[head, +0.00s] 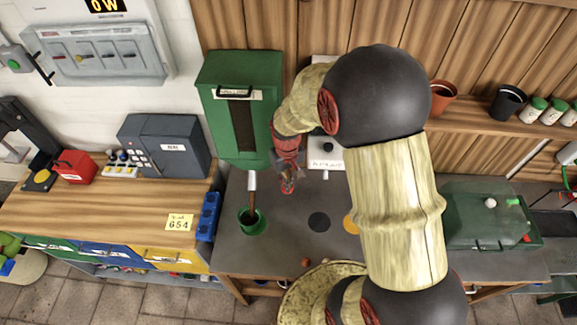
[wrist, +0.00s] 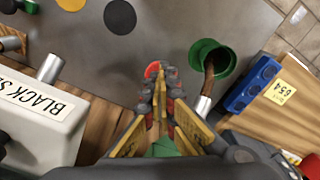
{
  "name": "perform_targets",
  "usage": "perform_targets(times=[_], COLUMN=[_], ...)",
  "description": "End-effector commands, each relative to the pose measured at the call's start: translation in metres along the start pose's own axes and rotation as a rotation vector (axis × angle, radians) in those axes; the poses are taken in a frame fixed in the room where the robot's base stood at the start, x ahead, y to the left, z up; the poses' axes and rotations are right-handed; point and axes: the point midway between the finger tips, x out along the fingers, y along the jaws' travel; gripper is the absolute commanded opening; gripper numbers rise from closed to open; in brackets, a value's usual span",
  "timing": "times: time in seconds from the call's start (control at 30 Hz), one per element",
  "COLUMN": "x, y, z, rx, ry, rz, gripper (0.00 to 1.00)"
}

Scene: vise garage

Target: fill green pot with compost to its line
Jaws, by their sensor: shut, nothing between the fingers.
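The green pot (head: 252,222) stands upright on the dark bench below the green hopper (head: 240,110). The hopper's pale spout (head: 252,181) points down at it, and a brown stream of compost (head: 252,205) runs from the spout into the pot. In the wrist view the pot (wrist: 222,57) shows the brown stream (wrist: 208,75) entering over its near rim; its fill line and compost level cannot be made out. My gripper (head: 287,180) is shut and empty, right of the spout. Its fingertips (wrist: 158,88) are at a red button (wrist: 153,69); whether they touch is unclear.
A white dispenser labelled black (wrist: 40,108) stands to the right of the hopper. Dark and yellow discs (head: 319,222) lie on the bench right of the pot. A blue bin (head: 208,216) is left of the pot. A terracotta pot (head: 441,98) sits on the back shelf.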

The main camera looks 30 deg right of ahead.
Motion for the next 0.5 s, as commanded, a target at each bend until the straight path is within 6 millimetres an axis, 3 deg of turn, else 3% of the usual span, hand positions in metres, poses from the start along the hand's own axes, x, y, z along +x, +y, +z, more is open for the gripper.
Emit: perform_targets(times=[0.17,0.5], x=[0.0114,0.0051], y=[-0.0002,-0.0002], z=[0.0022,0.0022], rx=[0.000,0.000], ry=[-0.006,-0.006], rz=[-0.001,-0.001], gripper=[0.00,0.00])
